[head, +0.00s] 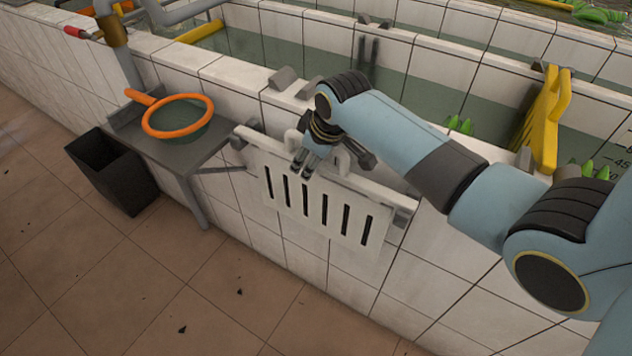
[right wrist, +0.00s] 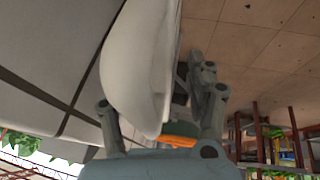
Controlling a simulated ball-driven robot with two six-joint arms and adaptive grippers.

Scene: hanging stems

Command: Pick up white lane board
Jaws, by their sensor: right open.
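The white lane board (head: 312,205) hangs on the outer face of the tiled tank wall, with a row of dark vertical slots and a raised handle along its top edge. My right gripper (head: 304,170) is at the board's top edge, pointing down, and hides part of the handle. In the right wrist view a large white rounded part, seemingly the board's handle (right wrist: 138,65), lies between the open fingers of my right gripper (right wrist: 162,105). I cannot tell whether a finger touches it. My left gripper is not in view.
A grey shelf (head: 172,150) left of the board carries an orange-rimmed net (head: 178,117). A black bin (head: 112,170) stands below it. A yellow slotted board (head: 545,120) stands at the tank's right. The tiled floor in front is mostly clear.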

